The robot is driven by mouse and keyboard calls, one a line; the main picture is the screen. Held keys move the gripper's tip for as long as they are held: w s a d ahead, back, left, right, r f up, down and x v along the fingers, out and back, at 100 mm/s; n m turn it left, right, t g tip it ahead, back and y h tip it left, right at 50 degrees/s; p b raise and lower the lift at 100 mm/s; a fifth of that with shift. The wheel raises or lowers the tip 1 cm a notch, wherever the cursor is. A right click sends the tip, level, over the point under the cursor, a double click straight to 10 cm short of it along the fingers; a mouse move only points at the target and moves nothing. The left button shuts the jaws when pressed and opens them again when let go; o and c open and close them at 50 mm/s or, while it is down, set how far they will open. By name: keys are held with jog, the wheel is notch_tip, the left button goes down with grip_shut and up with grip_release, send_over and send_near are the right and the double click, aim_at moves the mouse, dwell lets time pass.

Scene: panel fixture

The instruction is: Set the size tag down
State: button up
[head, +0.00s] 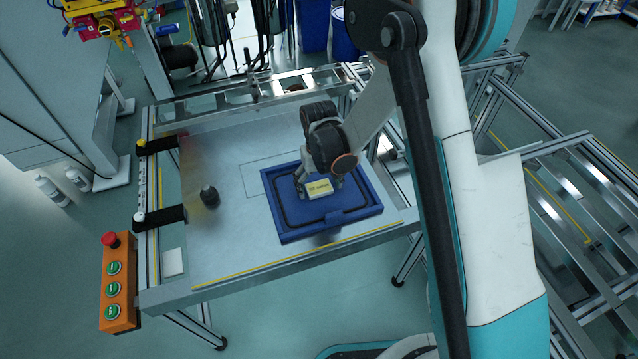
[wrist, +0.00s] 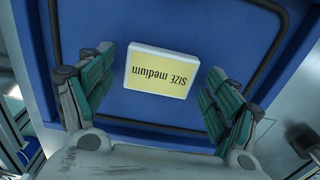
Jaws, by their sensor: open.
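The size tag (wrist: 162,69) is a small white block with a yellow face that reads "SIZE medium", upside down in the wrist view. It also shows in the head view (head: 319,189), over the blue tray (head: 290,232). My gripper (wrist: 160,98) is open, with its green-padded fingers on either side of the tag and gaps between tag and pads. In the head view my gripper (head: 318,183) is low over the tray, just behind the tag. The tag appears to lie on the tray floor. Its underside is hidden.
A black cable or seal (head: 284,217) runs in a loop around the tray floor. A small dark knob-like object (head: 209,196) stands on the metal table (head: 226,250) left of the tray. An orange button box (head: 118,283) is at the table's left front corner. The table's left front is clear.

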notch_tip(320, 180, up, 12)
jog(key=p, duration=0.4)
jog(key=shift+r, duration=0.25)
notch_tip(320, 180, up, 8)
jog(key=t, duration=0.1)
send_over(319, 187)
jog(key=s+d, duration=0.2)
jog(key=d, duration=0.2)
jog(key=s+d+r+m+t, duration=0.1)
jog(key=s+d+r, duration=0.1)
jog(key=r, duration=0.2)
jog(key=s+d+r+t, duration=0.1)
jog(key=s+d+r, duration=0.1)
jog(key=s+r, duration=0.15)
jog(key=s+d+r+m+t, duration=0.1)
jog(key=s+d+r+t, duration=0.1)
jog(key=s, duration=0.4)
jog(key=s+d+r+m+t, duration=0.1)
jog(key=s+d+r+t, duration=0.1)
jog(key=s+d+r, duration=0.3)
jog(key=shift+s+d, duration=0.75)
jog(key=shift+s, duration=0.45)
jog(key=shift+c, duration=0.2)
